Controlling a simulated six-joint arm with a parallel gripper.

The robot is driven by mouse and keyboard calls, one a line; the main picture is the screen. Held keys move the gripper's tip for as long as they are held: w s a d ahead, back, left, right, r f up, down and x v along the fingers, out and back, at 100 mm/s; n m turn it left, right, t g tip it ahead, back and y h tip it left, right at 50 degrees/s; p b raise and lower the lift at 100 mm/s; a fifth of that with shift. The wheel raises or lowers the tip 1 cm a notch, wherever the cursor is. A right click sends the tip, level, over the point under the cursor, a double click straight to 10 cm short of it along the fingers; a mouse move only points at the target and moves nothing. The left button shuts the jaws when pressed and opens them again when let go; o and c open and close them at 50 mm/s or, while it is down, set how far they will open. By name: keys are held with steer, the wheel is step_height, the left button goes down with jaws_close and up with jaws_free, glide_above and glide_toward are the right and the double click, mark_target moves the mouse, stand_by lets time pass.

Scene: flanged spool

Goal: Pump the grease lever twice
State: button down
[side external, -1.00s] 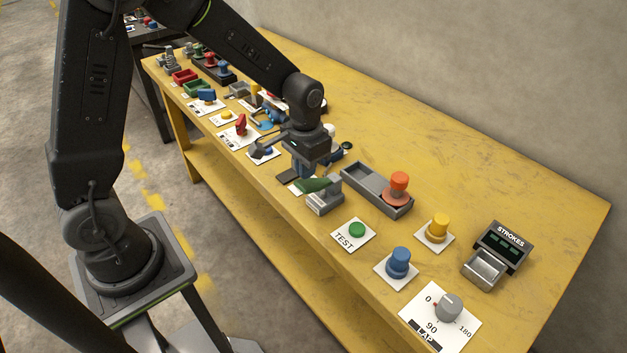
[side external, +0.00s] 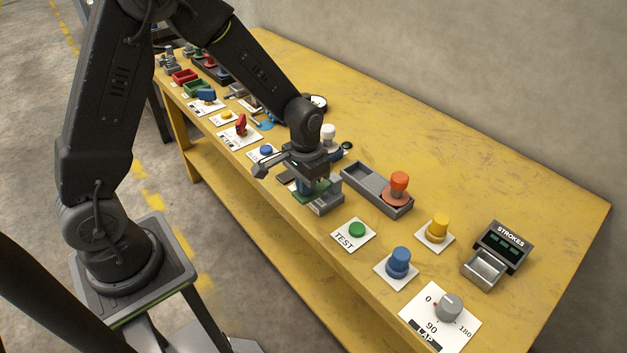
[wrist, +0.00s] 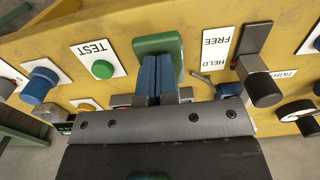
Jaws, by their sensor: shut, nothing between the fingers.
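The green lever (side external: 304,197), which I take as the grease lever, sits on a grey block (side external: 327,206) near the front edge of the yellow bench. It also shows in the wrist view as a green paddle (wrist: 157,44) with rounded corners. My gripper (side external: 315,187) is over the lever with its blue fingers pointing down. In the wrist view its blue fingertips (wrist: 158,65) are together and lie over the paddle. They look to be touching it or very near; the exact contact is hidden. The STROKES counter (side external: 505,241) stands at the right; its digits are too small to read.
A green TEST button (side external: 357,229) and a blue knob (side external: 398,262) lie to the right. A grey tray (side external: 357,179) with an orange spool (side external: 398,186) is behind. A black-knobbed lever (wrist: 262,80) by the FREE/HELD plate is close beside my gripper.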

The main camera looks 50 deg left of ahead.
steer(key=shift+f, duration=0.8)
steer(key=shift+r, duration=4.1)
step_height(320, 180, up, 5)
steer(key=shift+f, duration=3.35)
steer(key=shift+f, duration=0.1)
steer(key=shift+f, duration=3.1)
steer(key=shift+r, duration=4.05)
steer(key=shift+r, duration=0.1)
